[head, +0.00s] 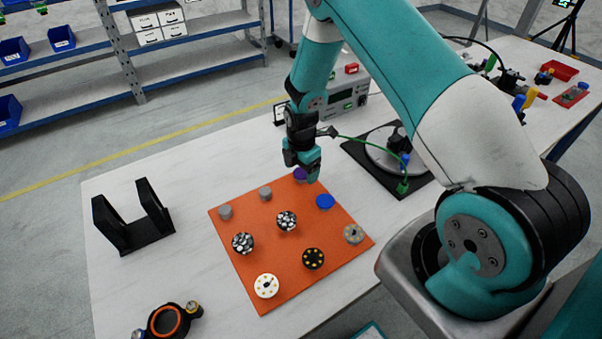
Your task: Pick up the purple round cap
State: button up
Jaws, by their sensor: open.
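The purple round cap (299,174) is at the far corner of the orange mat (250,201), partly hidden behind my gripper. My gripper (302,172) points down just over or beside the cap, at the mat's far edge. Its fingers are open, though they show small and dark. I cannot tell from this view whether they are around the cap or still above it.
A blue cap (325,201) lies near the purple one. Grey caps, patterned discs and a white disc (266,286) are spread on the mat. A black stand (133,216) is left; a black turntable base (420,184) is right.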

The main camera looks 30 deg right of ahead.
jog(key=shift+f, duration=0.25)
jog(key=shift+c, duration=0.3)
jog(key=c, duration=0.9)
